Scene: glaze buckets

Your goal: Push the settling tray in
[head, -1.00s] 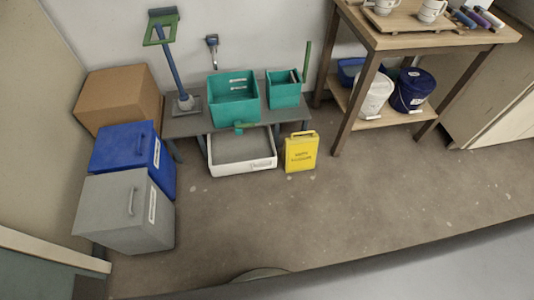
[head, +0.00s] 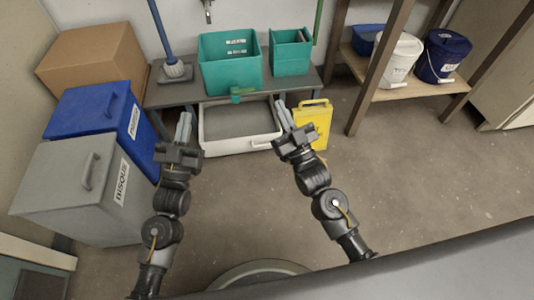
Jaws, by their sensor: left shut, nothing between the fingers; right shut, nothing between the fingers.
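The settling tray (head: 212,150) is a shallow white tray with a grey inside, in the head view below the grey bench. My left gripper (head: 184,122) is shut and empty, in front of the tray's left side in the picture. My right gripper (head: 283,112) is shut and empty, by the tray's right side; it covers part of the tray's right edge. Whether either gripper touches the tray cannot be told.
Teal bins (head: 229,75) stand on the grey bench (head: 180,95). A yellow container (head: 319,118) stands close at the tray's right. Blue (head: 92,112) and grey (head: 65,180) bins and a cardboard box (head: 90,60) line the left. Buckets (head: 398,58) sit on a shelf at right. The floor in front is clear.

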